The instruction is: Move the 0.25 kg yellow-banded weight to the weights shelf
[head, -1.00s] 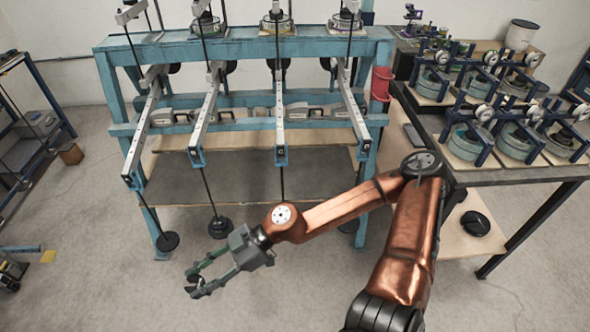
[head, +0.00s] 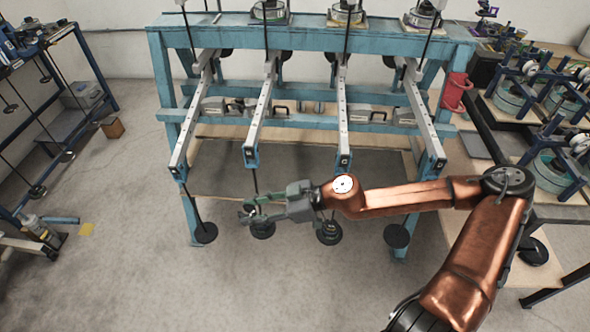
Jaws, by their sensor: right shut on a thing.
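My right gripper (head: 246,212) reaches in from the right, in front of the blue lever frame. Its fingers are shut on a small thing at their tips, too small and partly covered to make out. No yellow band shows clearly. The gripper overlaps the hanger rod of the second lever in the picture; I cannot tell whether they touch. That hanger's black disc (head: 263,232) shows just below the fingers. The blue lever frame (head: 310,40) carries several grey levers with hanging rods and black discs. My left gripper is not in view. I cannot identify the weights shelf with certainty.
A table with several blue-framed devices (head: 550,160) is at the right.

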